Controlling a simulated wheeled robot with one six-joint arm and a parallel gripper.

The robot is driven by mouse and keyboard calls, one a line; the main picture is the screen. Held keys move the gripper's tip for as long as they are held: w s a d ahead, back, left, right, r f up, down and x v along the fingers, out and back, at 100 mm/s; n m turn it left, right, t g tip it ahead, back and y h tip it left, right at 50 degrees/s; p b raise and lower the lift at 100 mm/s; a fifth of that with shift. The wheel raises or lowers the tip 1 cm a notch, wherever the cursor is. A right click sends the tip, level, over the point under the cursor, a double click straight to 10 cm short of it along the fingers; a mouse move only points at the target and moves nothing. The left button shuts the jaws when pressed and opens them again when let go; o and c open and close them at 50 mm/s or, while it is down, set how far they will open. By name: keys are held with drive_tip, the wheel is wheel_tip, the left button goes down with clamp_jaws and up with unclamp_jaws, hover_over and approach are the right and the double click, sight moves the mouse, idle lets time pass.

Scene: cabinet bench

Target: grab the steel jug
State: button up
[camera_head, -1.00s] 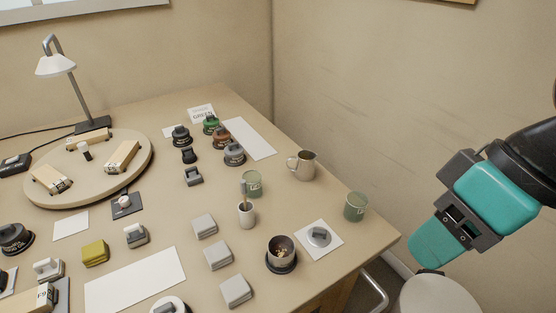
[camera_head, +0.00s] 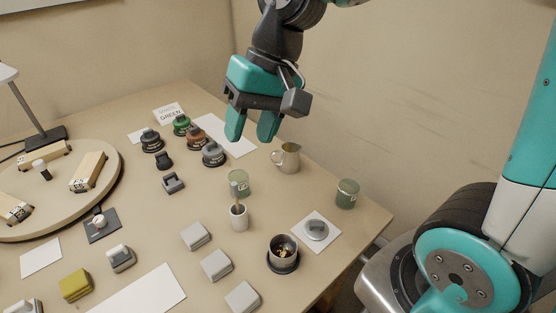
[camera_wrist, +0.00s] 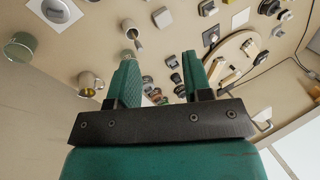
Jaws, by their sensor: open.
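The steel jug (camera_head: 288,158) stands upright on the table near its right edge, with its handle to the left. It also shows in the wrist view (camera_wrist: 88,82), left of my fingers. My gripper (camera_head: 252,136) is open and empty, fingers pointing down, above the table. In the head view it is left of and above the jug; the gap between them is clear. The gripper's two teal fingers also show in the wrist view (camera_wrist: 161,75), with nothing between them.
A green cup (camera_head: 239,182) and a holder with a brush (camera_head: 239,217) stand just in front of the jug. A green canister (camera_head: 346,194) is to its right. Several dark knobbed weights, one being a grey one (camera_head: 213,155), lie left. A round board (camera_head: 112,185) is farther left.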

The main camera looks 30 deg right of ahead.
drive_tip(key=w+d+f+m, duration=0.2)
drive_tip(key=w+d+m, duration=0.2)
drive_tip(key=w, duration=0.3)
drive_tip(key=w+d+f+m, duration=0.2)
drive_tip(key=w+d+m, duration=0.1)
drive_tip(key=w+m, duration=0.25)
drive_tip(key=m+t, duration=0.1)
drive_tip(key=m, duration=1.1)
hover_over(272, 153)
drive_tip(key=d, duration=0.2)
drive_tip(key=f, duration=1.4)
drive_tip(key=s+f, duration=0.1)
drive_tip(key=f, duration=0.6)
drive_tip(key=shift+a+f, duration=0.15)
drive_tip(key=shift+f, duration=0.25)
drive_tip(key=shift+p+x, duration=0.35)
drive_tip(key=shift+x, duration=2.5)
drive_tip(key=shift+w, duration=0.15)
clamp_jaws()
